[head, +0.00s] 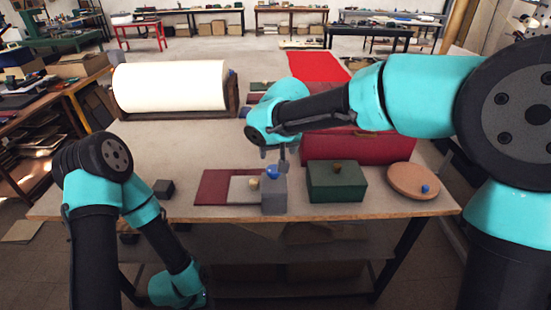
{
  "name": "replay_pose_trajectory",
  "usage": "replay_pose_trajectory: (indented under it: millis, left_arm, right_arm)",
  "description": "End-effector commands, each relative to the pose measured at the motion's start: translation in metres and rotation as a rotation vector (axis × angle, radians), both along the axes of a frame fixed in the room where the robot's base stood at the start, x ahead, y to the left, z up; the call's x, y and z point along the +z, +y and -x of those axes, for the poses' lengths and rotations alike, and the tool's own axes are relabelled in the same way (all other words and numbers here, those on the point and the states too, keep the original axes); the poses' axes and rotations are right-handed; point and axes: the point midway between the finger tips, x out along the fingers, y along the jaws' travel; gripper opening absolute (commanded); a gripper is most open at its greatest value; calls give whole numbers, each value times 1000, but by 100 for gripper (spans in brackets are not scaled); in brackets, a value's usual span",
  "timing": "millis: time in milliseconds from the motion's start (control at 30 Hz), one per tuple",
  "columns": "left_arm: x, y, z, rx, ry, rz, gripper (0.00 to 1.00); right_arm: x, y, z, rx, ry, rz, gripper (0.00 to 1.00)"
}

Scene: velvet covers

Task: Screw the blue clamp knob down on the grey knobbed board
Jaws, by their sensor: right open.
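A blue knob (272,172) shows at the top of a small upright grey block (274,196) near the table's front edge. Behind and left of it, a pale grey board (239,190) with a brass-coloured knob (254,184) lies on a dark red board (212,187). The block partly covers the pale board. Whether the blue knob rests on the block or stands behind it is hard to tell. My right gripper (283,160) is open, pointing down just above and right of the blue knob. My left arm hangs low in front of the table, its gripper out of sight.
A green box (337,181) with a brown knob stands right of the block. Farther right is a round tan lid (412,181) with a small blue knob. A red case (385,146) and a white roll (170,86) stand behind.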

Motion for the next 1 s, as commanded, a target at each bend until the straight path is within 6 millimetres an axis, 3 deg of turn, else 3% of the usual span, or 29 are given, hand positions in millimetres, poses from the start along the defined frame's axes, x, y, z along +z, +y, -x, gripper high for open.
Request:
replay_pose_trajectory:
  millis: [233,467,833,933,1000]
  left_arm:
    - [0,0,0,0,0,0,43]
    - [0,0,0,0,0,0,43]
    - [0,0,0,0,0,0,43]
    - [0,0,0,0,0,0,43]
    - [0,0,0,0,0,0,43]
  right_arm:
    - [43,-3,17,1,-4,-1,75]
    - [60,-5,24,1,-1,0,75]
    - [59,-6,24,-1,4,-2,75]
    - [45,-8,25,-14,29,-16,75]
    - [26,-12,26,-36,67,-38,75]
